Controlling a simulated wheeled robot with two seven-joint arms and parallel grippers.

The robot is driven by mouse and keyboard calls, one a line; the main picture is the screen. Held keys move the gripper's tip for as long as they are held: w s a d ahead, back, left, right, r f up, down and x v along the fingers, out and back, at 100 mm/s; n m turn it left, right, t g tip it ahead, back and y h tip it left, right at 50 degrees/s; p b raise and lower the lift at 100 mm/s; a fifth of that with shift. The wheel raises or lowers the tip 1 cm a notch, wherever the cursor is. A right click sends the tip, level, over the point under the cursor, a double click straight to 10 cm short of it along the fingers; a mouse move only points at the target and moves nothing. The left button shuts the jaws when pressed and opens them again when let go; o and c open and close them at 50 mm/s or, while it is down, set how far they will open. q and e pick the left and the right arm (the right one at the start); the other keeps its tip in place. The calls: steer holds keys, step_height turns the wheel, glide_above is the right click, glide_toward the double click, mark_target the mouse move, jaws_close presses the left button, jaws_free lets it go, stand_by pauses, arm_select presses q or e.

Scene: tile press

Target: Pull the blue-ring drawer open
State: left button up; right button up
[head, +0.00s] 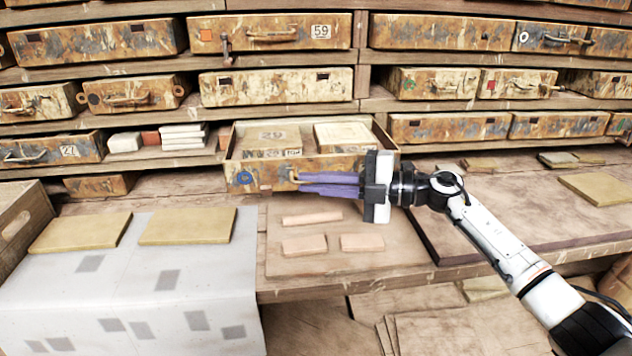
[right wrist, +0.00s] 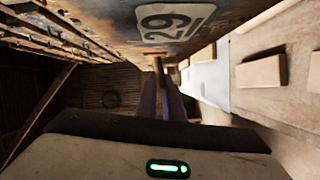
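The blue-ring drawer (head: 244,178) stands pulled out from the shelf in the middle of the head view. Its front is rusty and mottled, with the blue ring at its left end, and its open top shows pale boxes inside. My right gripper (head: 299,180), with purple fingers, comes from the right to the drawer's handle (head: 290,171). The fingers look closed on the handle, though they partly hide it. In the right wrist view the fingers (right wrist: 161,72) lie close together just below a surface marked 29 (right wrist: 175,22). My left gripper is not in view.
Below the drawer, a board (head: 340,262) carries several small pinkish tiles. A grey cloth (head: 130,295) with two yellowish slabs (head: 187,226) lies to the left. Other closed drawers (head: 275,87) fill the shelves behind. A wooden crate (head: 22,222) stands at the left edge.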

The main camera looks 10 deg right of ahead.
steer(key=o, duration=0.4)
steer(key=shift+s+a+f, duration=0.1)
steer(key=shift+s+f, duration=0.1)
steer(key=shift+f, duration=0.05)
steer(key=shift+c, duration=0.2)
steer(key=shift+o, duration=0.2)
steer(key=shift+r, duration=0.1)
steer(key=b+v, duration=0.1)
steer(key=v, duration=0.9)
steer(key=shift+b, duration=0.35)
steer(key=shift+s, duration=0.1)
